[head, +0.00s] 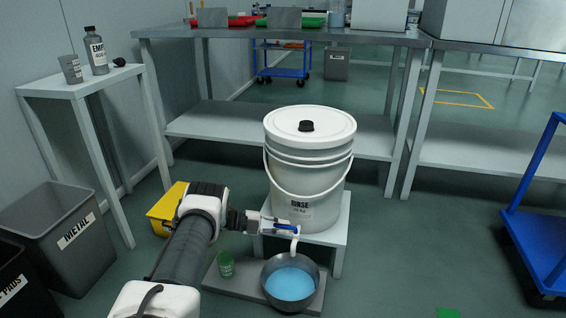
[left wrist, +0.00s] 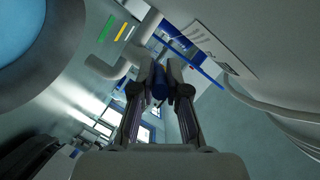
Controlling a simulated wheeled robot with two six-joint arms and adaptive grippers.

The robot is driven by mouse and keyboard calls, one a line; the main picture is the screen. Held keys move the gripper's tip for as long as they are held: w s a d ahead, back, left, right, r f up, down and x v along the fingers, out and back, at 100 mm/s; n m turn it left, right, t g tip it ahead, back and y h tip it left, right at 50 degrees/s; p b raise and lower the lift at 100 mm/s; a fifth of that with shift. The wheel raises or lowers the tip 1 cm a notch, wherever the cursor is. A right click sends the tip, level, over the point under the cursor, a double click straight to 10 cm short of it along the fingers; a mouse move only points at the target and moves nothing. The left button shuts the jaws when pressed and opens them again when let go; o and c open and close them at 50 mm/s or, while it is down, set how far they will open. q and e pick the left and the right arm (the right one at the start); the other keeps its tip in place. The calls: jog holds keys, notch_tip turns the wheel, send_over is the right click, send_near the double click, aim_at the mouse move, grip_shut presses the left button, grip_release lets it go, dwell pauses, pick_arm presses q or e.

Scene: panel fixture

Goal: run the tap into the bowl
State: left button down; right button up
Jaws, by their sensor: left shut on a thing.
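The white bucket labelled RINSE (head: 308,175) stands on a low white stand. Its tap (head: 295,243) has a white spout and a blue handle (head: 287,228). The grey bowl (head: 314,270) sits below the spout and holds blue liquid (head: 290,284); the bowl also shows at the left wrist view's top left (left wrist: 58,50). I cannot make out a stream between spout and bowl. My left gripper (head: 268,224) is at the tap. In the left wrist view its fingers (left wrist: 160,82) are shut on the blue handle (left wrist: 159,84). My right gripper is not in view.
A yellow box (head: 165,212) and a METAL bin (head: 70,250) are on the left. A blue cart (head: 540,215) stands at the right. Floor between bowl and cart is mostly clear.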

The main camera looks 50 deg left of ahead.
pick_arm(q)
jog(key=c, duration=1.2)
grip_release()
jog(key=v, duration=1.2)
